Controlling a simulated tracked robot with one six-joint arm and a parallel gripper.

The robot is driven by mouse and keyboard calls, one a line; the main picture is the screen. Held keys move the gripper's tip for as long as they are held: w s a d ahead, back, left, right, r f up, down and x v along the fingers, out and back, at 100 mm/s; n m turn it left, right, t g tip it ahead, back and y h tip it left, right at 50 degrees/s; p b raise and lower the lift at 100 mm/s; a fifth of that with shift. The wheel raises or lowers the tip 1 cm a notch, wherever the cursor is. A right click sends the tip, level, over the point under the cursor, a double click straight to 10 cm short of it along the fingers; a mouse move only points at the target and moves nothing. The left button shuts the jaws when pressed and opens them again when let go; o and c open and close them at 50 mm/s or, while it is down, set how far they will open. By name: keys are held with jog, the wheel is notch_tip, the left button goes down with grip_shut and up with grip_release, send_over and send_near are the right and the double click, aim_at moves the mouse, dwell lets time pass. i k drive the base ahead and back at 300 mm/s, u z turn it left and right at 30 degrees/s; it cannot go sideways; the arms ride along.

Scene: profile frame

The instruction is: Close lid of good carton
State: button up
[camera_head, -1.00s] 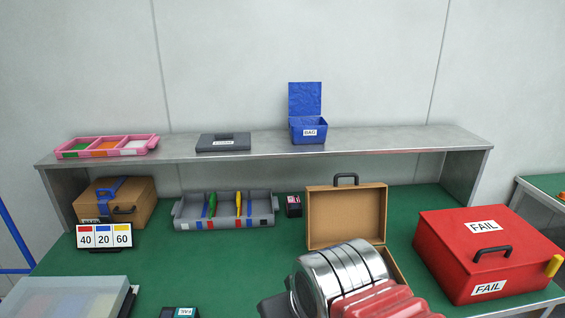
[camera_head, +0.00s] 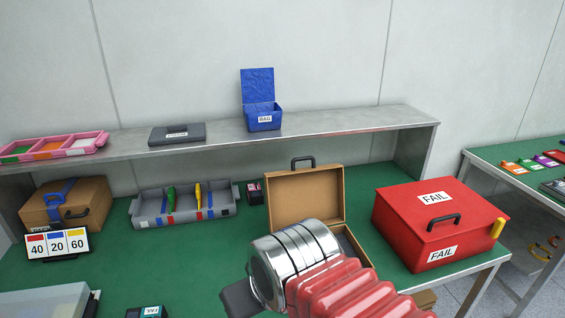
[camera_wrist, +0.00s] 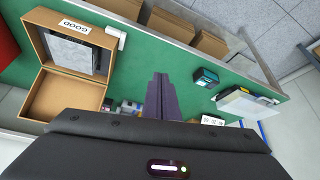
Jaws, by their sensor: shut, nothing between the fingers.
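The good carton is a brown box standing open on the green table. In the head view its raised lid (camera_head: 304,199) has a dark handle on top, and my arm hides much of the body. In the wrist view the carton (camera_wrist: 108,47) is at upper left, with a GOOD label and a grey item inside. Its open lid (camera_wrist: 60,97) shows below the body. My gripper (camera_wrist: 160,78) is shut and empty, over the green table to the right of the carton and apart from it.
A red FAIL box (camera_head: 430,222) stands right of the carton. A grey tray (camera_head: 185,206) with tools and a brown case (camera_head: 66,204) stand to the left. A metal shelf (camera_head: 330,124) behind holds a blue box (camera_head: 264,118).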

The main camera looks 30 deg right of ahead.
aim_at(293, 195)
jog(key=u, duration=0.6)
jog(key=k, duration=1.45)
jog(key=z, duration=0.7)
jog(key=i, duration=0.9)
jog(key=z, duration=0.05)
